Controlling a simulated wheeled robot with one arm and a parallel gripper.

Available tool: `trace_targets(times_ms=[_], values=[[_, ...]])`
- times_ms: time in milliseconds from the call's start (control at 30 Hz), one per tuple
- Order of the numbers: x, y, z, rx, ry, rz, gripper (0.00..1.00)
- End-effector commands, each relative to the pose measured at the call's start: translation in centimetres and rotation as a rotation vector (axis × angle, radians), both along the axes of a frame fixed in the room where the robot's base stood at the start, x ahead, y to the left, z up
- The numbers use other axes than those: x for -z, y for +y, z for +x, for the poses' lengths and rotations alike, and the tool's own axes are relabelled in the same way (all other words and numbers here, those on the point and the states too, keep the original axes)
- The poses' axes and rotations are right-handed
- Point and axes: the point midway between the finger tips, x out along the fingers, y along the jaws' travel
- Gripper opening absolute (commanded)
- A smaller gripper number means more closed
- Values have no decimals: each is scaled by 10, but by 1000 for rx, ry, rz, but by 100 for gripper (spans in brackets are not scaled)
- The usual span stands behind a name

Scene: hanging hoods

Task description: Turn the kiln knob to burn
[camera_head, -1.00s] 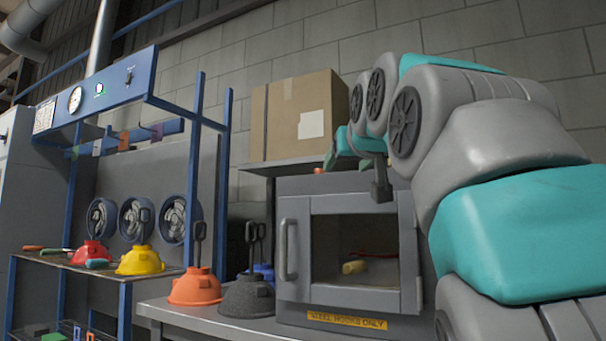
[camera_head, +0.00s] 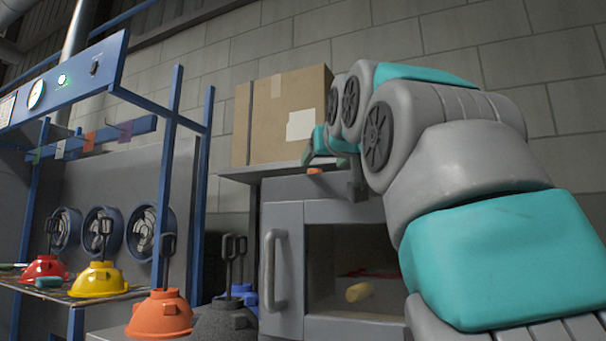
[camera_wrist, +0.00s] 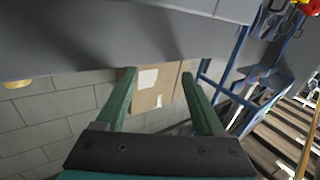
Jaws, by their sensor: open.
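The kiln (camera_head: 283,215) is a grey box on the bench with a handled window door (camera_head: 333,268). A small orange piece (camera_head: 315,170) shows at its upper edge; it may be the knob, but I cannot make out any marking or setting. My gripper (camera_head: 318,156) is just above this orange piece, partly hidden by my arm. In the wrist view my gripper (camera_wrist: 158,76) has its two green fingers spread, with nothing between them. A grey surface (camera_wrist: 110,40) fills the top of that view. A yellowish round thing (camera_wrist: 17,84) shows at its left edge; I cannot tell what it is.
A cardboard box (camera_head: 283,110) stands on a shelf behind the gripper. Orange (camera_head: 160,315), dark (camera_head: 222,322), yellow (camera_head: 98,280) and red (camera_head: 44,268) hoods stand left of the kiln. A blue frame (camera_head: 170,180) with hooks and a control panel (camera_head: 65,85) is at left.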

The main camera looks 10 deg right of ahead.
Motion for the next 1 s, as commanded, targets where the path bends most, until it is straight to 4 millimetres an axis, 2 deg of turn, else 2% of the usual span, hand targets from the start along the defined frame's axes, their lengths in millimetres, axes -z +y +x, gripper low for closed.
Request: trace_targets(times_ms=[167,633,1000], values=[[-1,-1,12,1,-1,-1,70],[0,-4,69,0,4,1,70],[0,-3,75,0,1,0,70]])
